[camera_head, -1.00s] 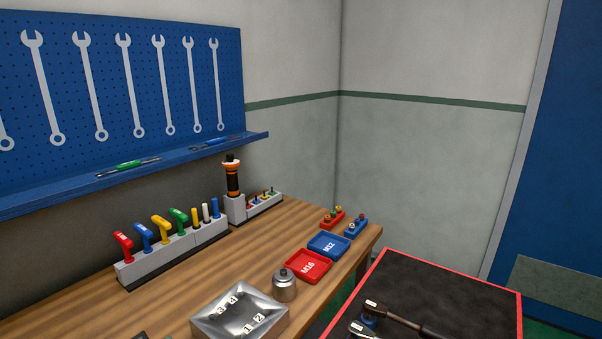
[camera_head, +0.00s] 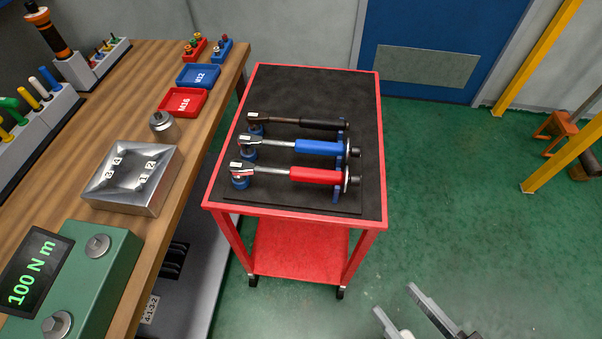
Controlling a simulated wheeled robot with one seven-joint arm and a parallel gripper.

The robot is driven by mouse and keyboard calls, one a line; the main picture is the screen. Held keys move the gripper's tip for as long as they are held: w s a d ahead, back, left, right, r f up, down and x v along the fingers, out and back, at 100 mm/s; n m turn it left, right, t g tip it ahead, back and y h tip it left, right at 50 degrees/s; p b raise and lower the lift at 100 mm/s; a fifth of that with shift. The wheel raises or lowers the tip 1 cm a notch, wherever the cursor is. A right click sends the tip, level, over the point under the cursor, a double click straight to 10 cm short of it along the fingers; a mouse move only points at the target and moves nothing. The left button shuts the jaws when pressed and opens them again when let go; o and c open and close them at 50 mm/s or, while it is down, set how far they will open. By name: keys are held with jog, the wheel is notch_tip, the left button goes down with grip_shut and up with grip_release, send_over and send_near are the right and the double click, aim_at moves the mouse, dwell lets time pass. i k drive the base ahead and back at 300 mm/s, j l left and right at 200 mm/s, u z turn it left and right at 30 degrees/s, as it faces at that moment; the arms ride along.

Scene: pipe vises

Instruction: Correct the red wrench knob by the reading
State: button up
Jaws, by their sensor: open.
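The red torque wrench (camera_head: 300,174) lies nearest on the cart's black top, resting on blue supports. Its dark knob (camera_head: 354,181) is at the right end of the red handle. The setting on it is too small to read. A green tester (camera_head: 108,262) on the bench shows "100 N m" on its display (camera_head: 34,268). My gripper (camera_head: 398,299) is at the bottom edge, over the green floor, right of the cart. Its two fingers are apart with nothing between them. It touches neither the wrench nor the cart.
A blue wrench (camera_head: 316,147) and a black ratchet (camera_head: 308,123) lie behind the red wrench on the red cart (camera_head: 376,205). The wooden bench (camera_head: 138,75) at left holds a metal tray (camera_head: 163,191), a red M16 tray (camera_head: 183,102) and a blue M12 tray (camera_head: 198,75). Yellow posts (camera_head: 540,50) stand right; floor between is clear.

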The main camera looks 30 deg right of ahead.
aim_at(354, 179)
jog(key=k+z, duration=0.1)
jog(key=k, duration=0.35)
jog(key=k+l+z, duration=0.1)
jog(key=k, duration=0.35)
jog(key=l, duration=0.05)
